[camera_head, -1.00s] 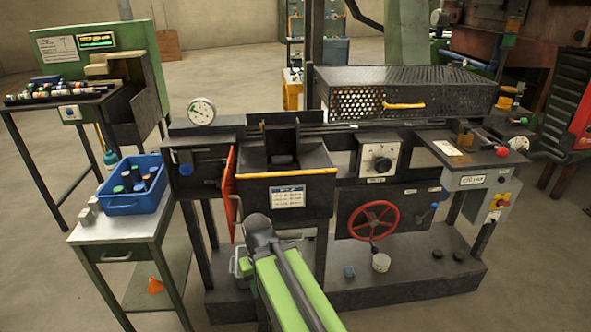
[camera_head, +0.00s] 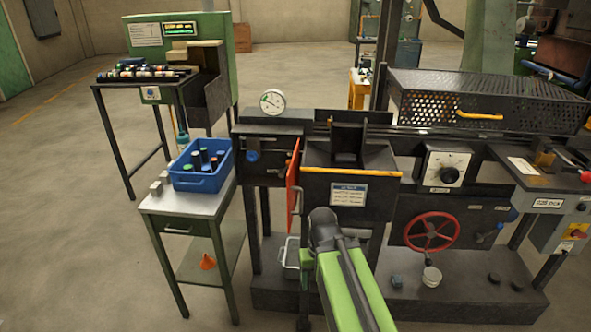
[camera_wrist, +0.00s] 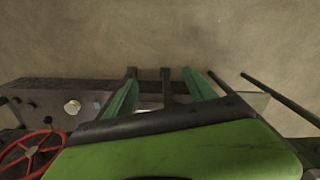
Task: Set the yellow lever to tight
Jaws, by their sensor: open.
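A yellow bar handle (camera_head: 480,115) sits on the front of the perforated black cover (camera_head: 420,103) at the right of the head view. It lies nearly level. It is the only lever-like yellow thing I make out, and I cannot tell whether it is the task's lever. I read no "tight" mark. In the wrist view my gripper (camera_wrist: 161,76) has its two green fingers apart, with nothing seen held between them. My gripper is not visible in the head view, where my green arm reaches in front of the machine, left of and below the yellow handle.
A red handwheel (camera_head: 431,232) and a dial box (camera_head: 446,169) are on the machine's front. An orange-red flap (camera_head: 293,187) stands left of the hopper. A blue bin (camera_head: 201,181) is on the side table (camera_head: 187,205). The floor at left is open.

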